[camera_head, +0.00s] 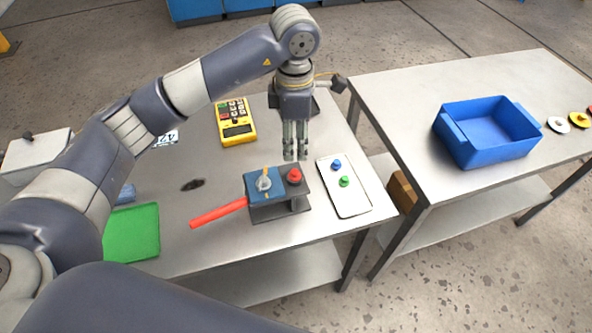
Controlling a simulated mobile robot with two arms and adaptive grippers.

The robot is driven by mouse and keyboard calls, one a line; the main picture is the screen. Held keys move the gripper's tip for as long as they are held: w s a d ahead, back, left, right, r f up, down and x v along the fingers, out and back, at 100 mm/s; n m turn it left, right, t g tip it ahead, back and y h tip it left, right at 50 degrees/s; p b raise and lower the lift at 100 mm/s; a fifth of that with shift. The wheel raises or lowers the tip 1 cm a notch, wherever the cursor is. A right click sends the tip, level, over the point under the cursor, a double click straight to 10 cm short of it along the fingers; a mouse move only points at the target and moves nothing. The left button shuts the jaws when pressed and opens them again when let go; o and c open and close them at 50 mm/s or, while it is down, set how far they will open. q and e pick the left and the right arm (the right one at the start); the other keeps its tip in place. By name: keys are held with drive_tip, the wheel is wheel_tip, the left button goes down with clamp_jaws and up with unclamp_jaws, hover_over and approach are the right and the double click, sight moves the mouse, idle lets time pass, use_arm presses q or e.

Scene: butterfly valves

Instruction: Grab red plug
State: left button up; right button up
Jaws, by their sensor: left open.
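The red plug (294,175) sits upright on the right part of a dark grey block (285,207) on the near table. Next to it on the block is a blue plate with a round metal fitting (264,184) and a yellow bar. A long red handle (218,213) sticks out from the block to the left. My left gripper (295,157) points down just above and behind the red plug in the picture. Its fingers are open and empty, and I cannot tell the exact height gap. My right gripper is not in view.
A white tray (351,205) with a blue plug (336,164) and a green plug (344,182) lies right of the block. A yellow device (235,133) lies behind. A green tray (131,240) is at left. A blue bin (484,148) and several discs stand on the right table.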

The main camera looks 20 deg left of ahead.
use_arm(q)
drive_tip(key=p, duration=0.1)
hover_over(294, 171)
wheel_tip(294, 171, down, 5)
drive_tip(key=shift+s+d+r, duration=0.1)
drive_tip(key=shift+s+r, duration=0.05)
drive_tip(key=shift+r, duration=0.05)
wheel_tip(294, 171, down, 4)
drive_tip(key=p, duration=0.3)
drive_tip(key=shift+f, duration=0.65)
drive_tip(key=c, duration=0.8)
